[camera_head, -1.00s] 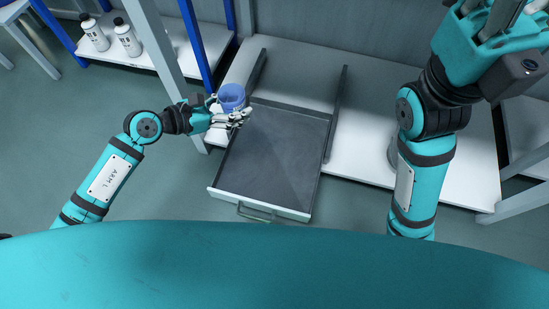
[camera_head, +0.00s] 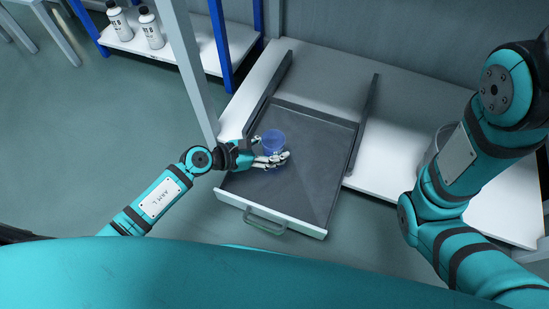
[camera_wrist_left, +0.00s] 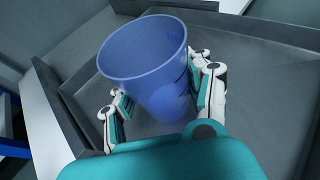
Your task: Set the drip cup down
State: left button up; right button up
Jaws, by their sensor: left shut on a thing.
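The drip cup (camera_head: 273,141) is a blue, open-topped cup. My left gripper (camera_head: 270,161) is shut on it, over the dark floor of the pulled-out drawer (camera_head: 310,150). In the left wrist view the cup (camera_wrist_left: 150,62) is between the fingers of my left gripper (camera_wrist_left: 160,98), tilted in the picture and empty as far as I see. Whether its base touches the drawer floor I cannot tell. My right arm stands at the right of the head view, with its gripper out of the picture.
The drawer has raised dark side rails and a pale front with a handle (camera_head: 264,222). A white shelf surface (camera_head: 390,150) lies to its right. Two white bottles (camera_head: 150,29) stand on a shelf at the back left. A grey post (camera_head: 187,65) rises left of the drawer.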

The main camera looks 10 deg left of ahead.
pick_arm(q)
jog(key=shift+f+b, duration=1.1)
jog(key=shift+f, duration=0.65)
jog(key=o, duration=1.3)
jog(key=shift+r, duration=0.15)
